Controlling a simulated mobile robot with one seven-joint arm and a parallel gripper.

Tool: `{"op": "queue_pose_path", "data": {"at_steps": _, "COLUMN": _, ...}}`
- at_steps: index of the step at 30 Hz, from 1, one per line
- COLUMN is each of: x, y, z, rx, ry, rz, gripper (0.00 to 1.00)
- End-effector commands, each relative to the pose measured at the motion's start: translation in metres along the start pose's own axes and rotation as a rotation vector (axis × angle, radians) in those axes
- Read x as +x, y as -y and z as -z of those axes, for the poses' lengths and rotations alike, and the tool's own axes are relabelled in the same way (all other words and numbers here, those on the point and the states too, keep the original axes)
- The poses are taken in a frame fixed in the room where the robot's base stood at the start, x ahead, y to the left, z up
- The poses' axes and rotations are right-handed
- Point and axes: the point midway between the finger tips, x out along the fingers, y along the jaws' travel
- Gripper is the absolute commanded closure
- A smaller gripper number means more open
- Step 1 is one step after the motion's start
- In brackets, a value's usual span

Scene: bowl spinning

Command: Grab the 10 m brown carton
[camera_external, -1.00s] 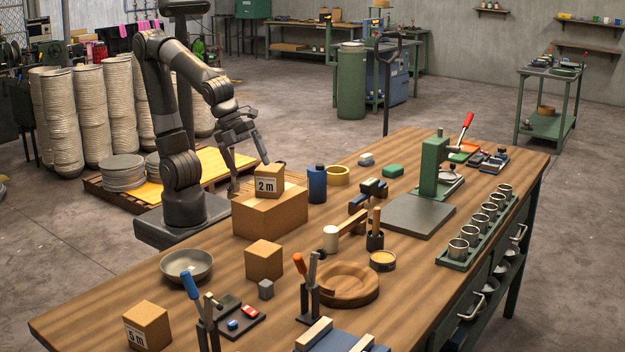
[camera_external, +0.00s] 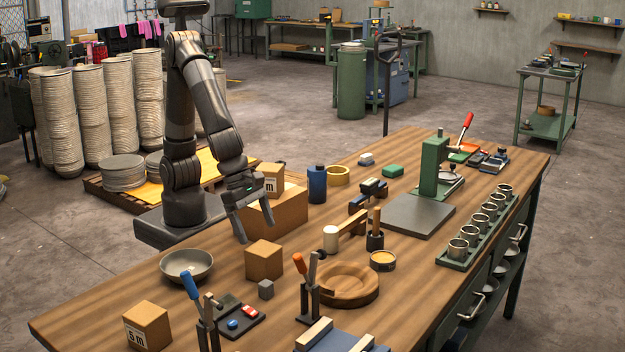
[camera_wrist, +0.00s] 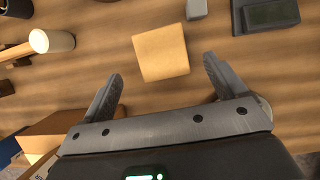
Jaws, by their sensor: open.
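No label reading 10 m shows on any carton. A plain brown carton (camera_external: 263,262) stands on the workbench, with no label on the faces I see. It also shows in the wrist view (camera_wrist: 160,52), ahead of my fingers and framed between them. My gripper (camera_external: 256,223) is open and empty, above and behind this carton, with its fingers pointing down; its fingers also show in the wrist view (camera_wrist: 163,72). A carton marked 5 m (camera_external: 148,327) stands at the front left. A small carton (camera_external: 272,176), its label partly hidden by my gripper, sits on a larger carton (camera_external: 285,212).
A grey bowl (camera_external: 187,266) lies left of the plain carton, and a small grey cube (camera_external: 266,289) is just in front of it. A round wooden piece (camera_external: 347,296), a mallet (camera_external: 345,229) and upright tools (camera_external: 310,290) stand to the right and front.

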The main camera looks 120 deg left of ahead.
Motion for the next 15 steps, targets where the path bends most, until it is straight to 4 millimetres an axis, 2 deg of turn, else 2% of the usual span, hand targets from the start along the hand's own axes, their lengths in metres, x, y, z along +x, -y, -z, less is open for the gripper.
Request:
{"op": "queue_pose_path", "data": {"at_steps": 3, "x": 0.02, "y": 0.0, "z": 0.001, "rx": -0.001, "ry": -0.004, "rz": -0.001, "gripper": 0.11}}
{"op": "queue_pose_path", "data": {"at_steps": 11, "x": 0.04, "y": 0.0, "z": 0.001, "rx": -0.002, "ry": -0.001, "rz": 0.0, "gripper": 0.11}}
{"op": "queue_pose_path", "data": {"at_steps": 15, "x": 0.059, "y": 0.002, "z": 0.002, "rx": -0.002, "ry": -0.003, "rz": -0.001, "gripper": 0.11}}
